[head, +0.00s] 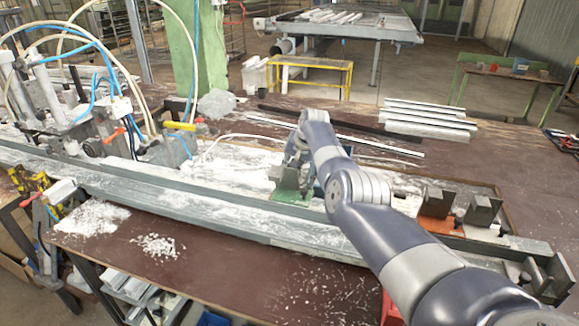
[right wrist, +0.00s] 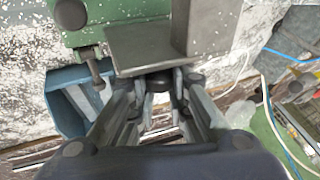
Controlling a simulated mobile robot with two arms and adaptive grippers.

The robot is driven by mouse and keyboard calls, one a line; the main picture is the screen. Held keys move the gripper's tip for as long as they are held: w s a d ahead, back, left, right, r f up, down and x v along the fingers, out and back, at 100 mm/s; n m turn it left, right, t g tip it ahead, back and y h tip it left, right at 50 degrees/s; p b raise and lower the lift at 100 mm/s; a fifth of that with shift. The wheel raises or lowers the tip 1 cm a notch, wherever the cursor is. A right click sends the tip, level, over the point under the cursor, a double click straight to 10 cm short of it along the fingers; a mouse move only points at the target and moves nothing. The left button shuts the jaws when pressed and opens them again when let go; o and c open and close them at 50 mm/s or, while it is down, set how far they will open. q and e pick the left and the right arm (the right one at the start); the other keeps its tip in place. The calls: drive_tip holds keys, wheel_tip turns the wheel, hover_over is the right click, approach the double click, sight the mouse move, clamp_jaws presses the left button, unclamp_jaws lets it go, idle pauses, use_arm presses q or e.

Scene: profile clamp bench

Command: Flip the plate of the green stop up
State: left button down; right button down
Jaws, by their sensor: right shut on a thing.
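The green stop (head: 292,196) sits on the long bench rail near the middle of the head view. Its grey plate (head: 287,178) appears raised at an angle over the green base. In the right wrist view the plate (right wrist: 150,48) shows close up, with the green body (right wrist: 120,10) behind it. My right gripper (head: 296,158) is at the plate, its arm coming from the lower right. Its fingers (right wrist: 162,84) are closed at the plate's near edge; the exact contact is partly hidden. My left gripper is not in view.
A blue part (right wrist: 68,100) stands beside the green stop. An orange stop (head: 436,204) with steel blocks is at the right. Metal profiles (head: 425,118) lie at the back. A clamp machine with hoses (head: 85,110) stands at the left. White shavings (head: 90,218) cover parts of the bench.

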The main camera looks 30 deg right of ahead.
drive_tip(key=shift+w+d+r, duration=0.2)
drive_tip(key=shift+d+r, duration=0.25)
drive_tip(key=shift+r, duration=0.05)
idle(0.4)
drive_tip(key=c, duration=1.5)
unclamp_jaws()
drive_tip(key=shift+s, duration=0.1)
drive_tip(key=shift+s+f, duration=0.15)
drive_tip(key=shift+f, duration=0.05)
drive_tip(key=shift+a, duration=0.2)
drive_tip(key=shift+v, duration=6.1)
drive_tip(key=shift+d+f, duration=0.1)
drive_tip(key=shift+d, duration=0.15)
